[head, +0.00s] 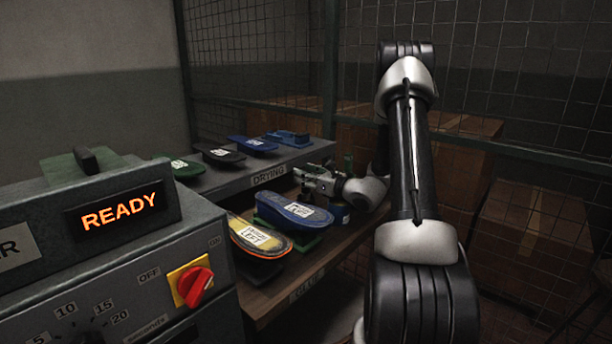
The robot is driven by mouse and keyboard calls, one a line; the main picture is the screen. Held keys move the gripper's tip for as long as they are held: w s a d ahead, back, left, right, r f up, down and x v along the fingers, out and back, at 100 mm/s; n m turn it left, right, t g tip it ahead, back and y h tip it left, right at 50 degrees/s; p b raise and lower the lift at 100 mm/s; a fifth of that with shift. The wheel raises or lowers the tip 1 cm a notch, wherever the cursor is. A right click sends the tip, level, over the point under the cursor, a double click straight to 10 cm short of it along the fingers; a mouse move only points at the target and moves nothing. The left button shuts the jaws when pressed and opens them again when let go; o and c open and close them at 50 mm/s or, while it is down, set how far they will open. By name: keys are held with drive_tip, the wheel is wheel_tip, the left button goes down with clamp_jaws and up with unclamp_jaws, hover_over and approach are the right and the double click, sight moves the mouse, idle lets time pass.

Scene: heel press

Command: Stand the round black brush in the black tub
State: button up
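My gripper (312,180) is at the back of the wooden bench (262,301), beyond the blue sole and in front of the drying shelf. It points left and is small and dark here, so I cannot tell whether its fingers are open or shut, or whether anything is between them. I cannot make out the round black brush or the black tub; the gripper and wrist cover part of that bench corner. A blue container (341,215) with a pale label shows partly below my wrist. A dark green upright thing (348,161) stands behind the gripper.
A blue sole (283,207) and a tan sole marked LEFT (243,231) lie on the bench. The drying shelf (213,183) behind holds several soles. The press (100,270), its display reading READY, fills the lower left. Wire mesh (500,90) closes the back and right.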

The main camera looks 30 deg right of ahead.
drive_tip(key=shift+r, duration=0.1)
drive_tip(key=shift+s+d, duration=0.15)
drive_tip(key=shift+s, duration=0.2)
drive_tip(key=v, duration=1)
drive_tip(key=shift+s+r, duration=0.1)
drive_tip(key=shift+s, duration=0.25)
drive_tip(key=s+a+r+n+g+y, duration=0.1)
drive_tip(key=a+r+n+g, duration=0.1)
drive_tip(key=a, duration=0.2)
drive_tip(key=s+a+r+n+g+y, duration=0.1)
drive_tip(key=s+a+n+g+y, duration=0.1)
drive_tip(key=a, duration=0.3)
drive_tip(key=s+a+r+n+g+y, duration=0.2)
drive_tip(key=a+n, duration=0.2)
drive_tip(key=shift+s+a+r, duration=0.2)
drive_tip(key=shift+r, duration=0.15)
drive_tip(key=s+a+r+n+g, duration=0.2)
drive_tip(key=s+a+n+g, duration=0.4)
drive_tip(key=s+a+n, duration=0.25)
drive_tip(key=s+r+n+g+h, duration=0.1)
drive_tip(key=s+n+g+h, duration=0.35)
drive_tip(key=s+n, duration=0.55)
drive_tip(key=s+d+r+n+t+h, duration=0.4)
drive_tip(key=s+d+r+n+h, duration=0.1)
drive_tip(key=d, duration=0.3)
drive_tip(key=shift+s+h, duration=0.4)
drive_tip(key=shift+h, duration=0.45)
